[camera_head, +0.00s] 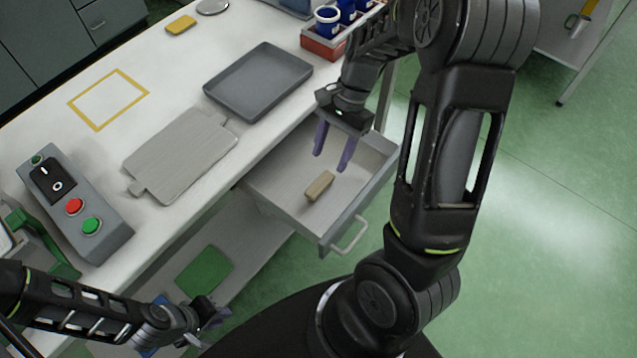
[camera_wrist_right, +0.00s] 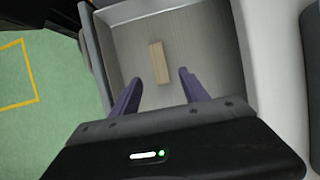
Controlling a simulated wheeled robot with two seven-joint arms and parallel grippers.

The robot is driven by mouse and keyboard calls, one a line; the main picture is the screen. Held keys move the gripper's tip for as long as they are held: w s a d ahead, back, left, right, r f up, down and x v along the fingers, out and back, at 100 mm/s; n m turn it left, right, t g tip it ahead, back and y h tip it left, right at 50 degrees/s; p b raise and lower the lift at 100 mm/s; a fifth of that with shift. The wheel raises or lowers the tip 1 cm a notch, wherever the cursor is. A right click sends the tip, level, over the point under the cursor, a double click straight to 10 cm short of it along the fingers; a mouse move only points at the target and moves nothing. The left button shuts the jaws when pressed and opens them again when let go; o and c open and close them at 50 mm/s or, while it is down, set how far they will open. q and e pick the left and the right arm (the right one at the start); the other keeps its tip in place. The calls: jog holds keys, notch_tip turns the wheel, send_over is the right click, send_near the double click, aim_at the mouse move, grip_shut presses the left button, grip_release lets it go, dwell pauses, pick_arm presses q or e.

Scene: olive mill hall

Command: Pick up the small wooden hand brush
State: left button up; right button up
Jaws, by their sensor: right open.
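The small wooden hand brush (camera_head: 319,186) is a light tan block lying in the open drawer (camera_head: 276,190) under the table. It also shows in the right wrist view (camera_wrist_right: 158,62), lying on the drawer floor beyond the fingertips. My right gripper (camera_head: 332,163) is open with purple fingers pointing down over the drawer. It is apart from the brush, and nothing is between its fingers (camera_wrist_right: 160,82). My left gripper (camera_head: 208,328) is low at the bottom left, away from the drawer; its fingers are small and partly hidden.
The drawer handle (camera_head: 350,236) sticks out in front. On the table are a dark grey tray (camera_head: 258,82), a light grey board (camera_head: 180,155), a button box (camera_head: 75,208), a yellow sponge-like block (camera_head: 181,25) and a red crate (camera_head: 323,46) with blue cups. A green sheet (camera_head: 204,271) lies on the lower shelf.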

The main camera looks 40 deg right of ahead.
aim_at(320, 183)
jog(key=shift+x, duration=1.15)
jog(key=shift+p+x, duration=0.3)
jog(key=shift+x, duration=2.35)
jog(key=shift+s+a+r, duration=0.1)
jog(key=shift+a, duration=0.1)
grip_shut()
